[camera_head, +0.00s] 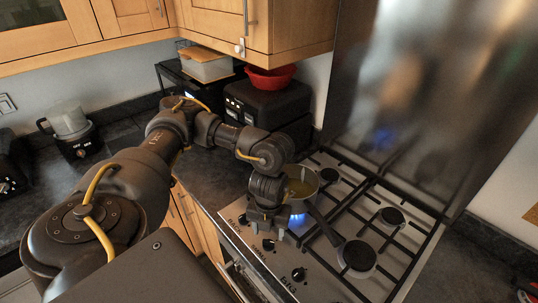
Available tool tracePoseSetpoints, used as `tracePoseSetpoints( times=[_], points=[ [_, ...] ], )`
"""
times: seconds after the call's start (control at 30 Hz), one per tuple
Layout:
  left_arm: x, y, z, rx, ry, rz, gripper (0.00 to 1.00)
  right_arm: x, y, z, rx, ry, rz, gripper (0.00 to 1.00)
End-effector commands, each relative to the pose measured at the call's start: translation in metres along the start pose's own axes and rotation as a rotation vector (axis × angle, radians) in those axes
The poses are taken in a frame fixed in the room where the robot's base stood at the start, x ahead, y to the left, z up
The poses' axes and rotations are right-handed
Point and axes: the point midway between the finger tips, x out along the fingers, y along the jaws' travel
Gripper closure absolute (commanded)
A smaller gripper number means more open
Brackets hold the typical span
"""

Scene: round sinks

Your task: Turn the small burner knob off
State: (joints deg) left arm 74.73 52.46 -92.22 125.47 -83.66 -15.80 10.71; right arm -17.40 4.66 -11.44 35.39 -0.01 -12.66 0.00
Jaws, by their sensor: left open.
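The steel gas stove (345,285) has a row of black knobs along its front-left edge. One knob (268,244) is just below my left gripper, another (299,274) is closer to the picture's bottom, and another (242,219) is to the left of the gripper. My left gripper (265,222) points down over the knob row and is open. Its fingertips are small and dark, so I cannot tell whether they touch a knob. My right gripper is not in view.
A pot (301,187) with a long dark handle stands on the stove behind my left gripper, partly hidden by my arm. Black grates and other burners (357,255) fill the stove's right side. A black appliance with a red bowl (270,79) stands behind; wooden cabinets hang above.

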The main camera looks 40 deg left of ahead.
Motion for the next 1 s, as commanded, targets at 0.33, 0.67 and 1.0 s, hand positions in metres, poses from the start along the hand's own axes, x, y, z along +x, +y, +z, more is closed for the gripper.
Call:
tracePoseSetpoints(
  times=[0.33,0.67,1.0],
  points=[
    [0.045,0.000,0.000,-0.002,0.001,-0.001,0.44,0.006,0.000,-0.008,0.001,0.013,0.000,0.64],
    [0.051,0.000,0.000,-0.001,-0.001,-0.001,0.44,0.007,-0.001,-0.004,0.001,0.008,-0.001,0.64],
    [0.051,0.000,0.000,-0.001,-0.001,-0.001,0.79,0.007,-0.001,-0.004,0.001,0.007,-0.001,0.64]
  ],
)
